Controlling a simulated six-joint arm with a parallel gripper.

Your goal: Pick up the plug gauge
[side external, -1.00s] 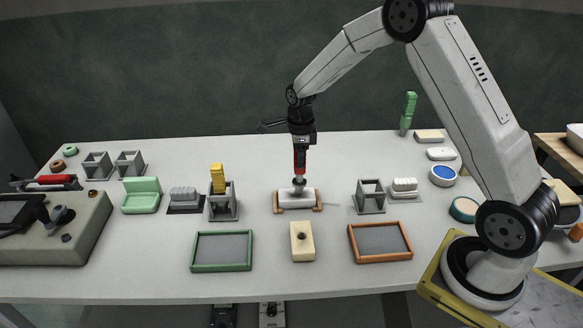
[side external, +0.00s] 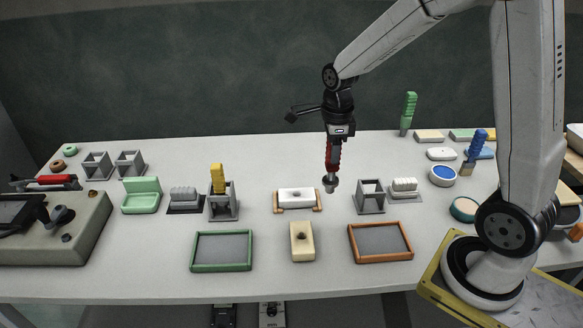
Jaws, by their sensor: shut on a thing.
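My gripper (side external: 337,138) is shut on the plug gauge (side external: 333,157), which has a red handle and a grey metal rounded lower end. The gauge hangs nearly upright, tip down, above the table and apart from it. It is just right of a white block (side external: 285,197) resting in a wooden cradle (side external: 318,202). The block has a dark mark or hole in its top. The exact contact of the fingers on the handle is too small to see.
A cream block with a hole (side external: 302,243) stands in front, between a green-framed tray (side external: 221,267) and an orange-framed tray (side external: 380,258). A grey stand (side external: 370,199) is close on the right. Another grey stand (side external: 222,208) holds a yellow-handled tool (side external: 217,179).

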